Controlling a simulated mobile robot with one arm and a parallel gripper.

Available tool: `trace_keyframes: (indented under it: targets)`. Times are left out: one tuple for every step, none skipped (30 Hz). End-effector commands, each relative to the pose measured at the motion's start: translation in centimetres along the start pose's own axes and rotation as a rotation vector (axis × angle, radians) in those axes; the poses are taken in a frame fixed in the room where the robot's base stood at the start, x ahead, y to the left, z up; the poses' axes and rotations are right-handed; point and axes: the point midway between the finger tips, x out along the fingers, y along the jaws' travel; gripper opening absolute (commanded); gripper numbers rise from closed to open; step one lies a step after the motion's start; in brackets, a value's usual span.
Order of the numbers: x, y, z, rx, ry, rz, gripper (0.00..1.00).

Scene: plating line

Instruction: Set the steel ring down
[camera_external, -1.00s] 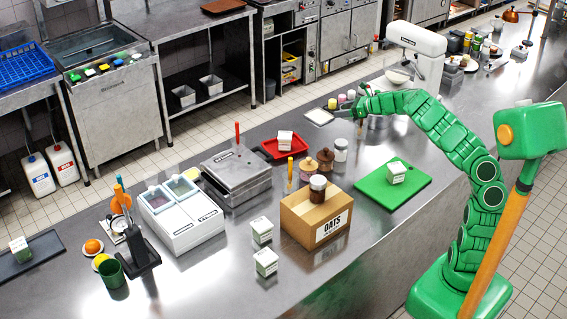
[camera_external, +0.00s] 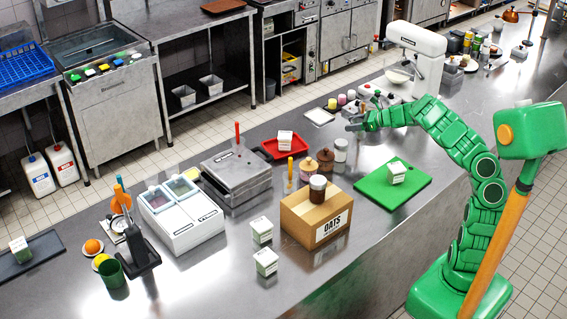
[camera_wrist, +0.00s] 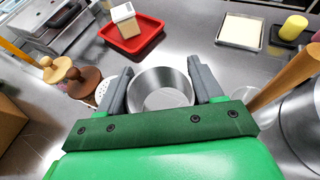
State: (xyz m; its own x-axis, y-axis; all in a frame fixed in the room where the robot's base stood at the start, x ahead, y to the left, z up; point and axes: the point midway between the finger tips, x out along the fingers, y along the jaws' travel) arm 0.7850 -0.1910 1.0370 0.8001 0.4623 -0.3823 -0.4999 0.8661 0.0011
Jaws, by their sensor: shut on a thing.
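The steel ring (camera_wrist: 163,76) is a shiny, open round band between the two grey fingers of my gripper (camera_wrist: 162,84) in the wrist view. My gripper is shut on it, with one finger against each side. The ring looks roughly level, and bare metal shows through its middle. In the external view my gripper (camera_external: 357,124) is low over the steel counter (camera_external: 318,140), right of the red tray. The ring is too small there to make out clearly, and I cannot tell whether its lower edge touches the counter.
The red tray (camera_wrist: 108,48) with a small carton (camera_wrist: 124,20) is ahead on the left. A wooden handle (camera_wrist: 288,74) is close right. A square pale tray (camera_wrist: 240,31) and yellow cylinder (camera_wrist: 293,27) lie beyond.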

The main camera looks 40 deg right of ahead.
Motion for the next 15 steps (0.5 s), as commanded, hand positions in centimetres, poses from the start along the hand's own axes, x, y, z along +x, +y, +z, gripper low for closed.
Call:
trace_keyframes:
  targets:
    - [0.3,0.0,-0.7,0.003,0.0,0.001,0.35]
    - [0.5,0.0,-1.0,0.003,0.0,0.001,0.35]
    - [0.6,0.0,-1.4,0.003,-0.001,0.001,0.35]
    - [0.7,0.0,-1.6,0.003,-0.001,0.0,0.35]
    - [0.8,0.0,-1.8,0.002,-0.001,0.0,0.35]
    - [0.8,0.0,-2.0,0.001,0.0,0.0,0.35]
    - [0.9,0.0,-2.2,0.0,0.0,0.0,0.35]
    - [1.0,0.0,-2.3,0.0,-0.001,0.0,0.35]
    - [1.1,0.0,-2.5,0.001,0.0,0.0,0.35]
    - [1.2,0.0,-2.8,0.001,0.0,0.0,0.35]
    - [1.3,0.0,-3.1,0.001,0.0,0.0,0.35]
    - [1.5,0.0,-3.5,0.001,0.0,0.0,0.35]
    - [1.6,0.0,-3.9,0.002,0.0,0.0,0.35]
    - [1.8,0.0,-4.3,0.002,0.0,0.0,0.35]
    - [2.0,0.0,-4.8,0.002,0.0,0.0,0.35]
